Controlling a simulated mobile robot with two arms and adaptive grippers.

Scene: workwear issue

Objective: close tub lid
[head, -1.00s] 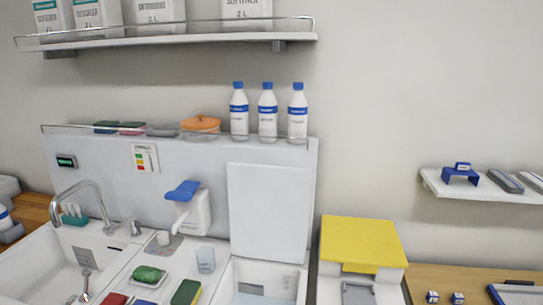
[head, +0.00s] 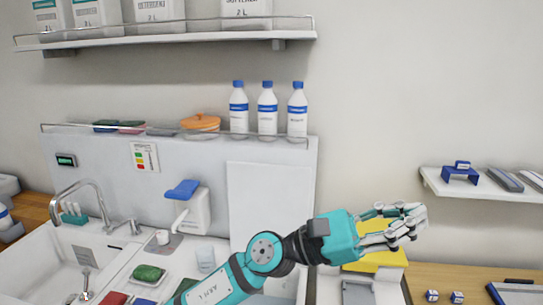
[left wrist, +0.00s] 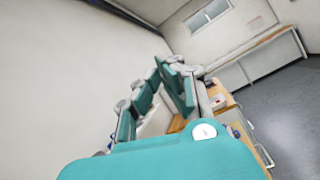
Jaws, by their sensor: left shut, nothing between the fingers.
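The white tub lid (head: 262,185) stands upright against the grey-white back panel. The tub below it is mostly hidden behind my arm. My left gripper (head: 415,222) is teal and grey. It is shut and empty, held up in front of the wall and the yellow-topped box, to the right of the lid and apart from it. In the left wrist view the gripper's fingers (left wrist: 172,88) show with nothing held between them. My right gripper is not in view.
The yellow-topped box (head: 385,262) is partly hidden by my gripper. A sink (head: 50,262), a dispenser with a blue lever (head: 192,210) and a cup (head: 205,256) stand to the left. Several bottles line the ledge above. A small shelf (head: 490,192) is on the right wall.

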